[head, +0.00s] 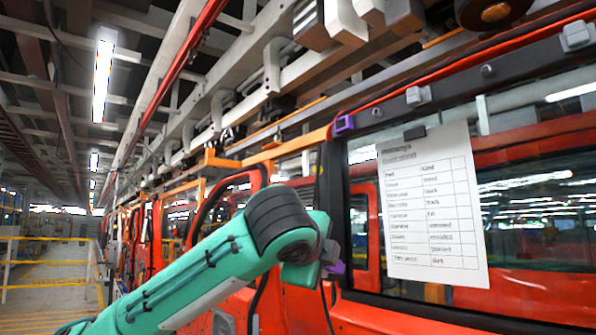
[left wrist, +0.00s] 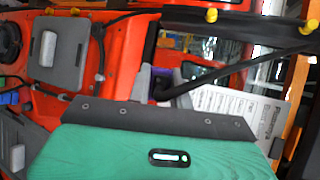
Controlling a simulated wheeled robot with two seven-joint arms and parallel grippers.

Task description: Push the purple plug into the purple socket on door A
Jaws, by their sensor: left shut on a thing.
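My left gripper (head: 328,262) is in the lower middle of the head view, in front of the orange-red door. It is shut on the purple plug (head: 337,267), whose end sticks out to the right of the fingers. In the left wrist view the purple plug (left wrist: 163,78) shows partly, between the grey fingers. A purple socket (head: 343,124) sits at the upper left corner of the door's window frame, well above and apart from the plug. My right gripper is in neither view.
A printed sheet (head: 433,205) hangs on the door window. Grey fittings (head: 419,96) line the frame's upper edge. A dark cable (head: 318,185) runs down the door's left edge. Pipes and beams (head: 290,85) run overhead. An aisle with yellow rails (head: 45,262) lies at left.

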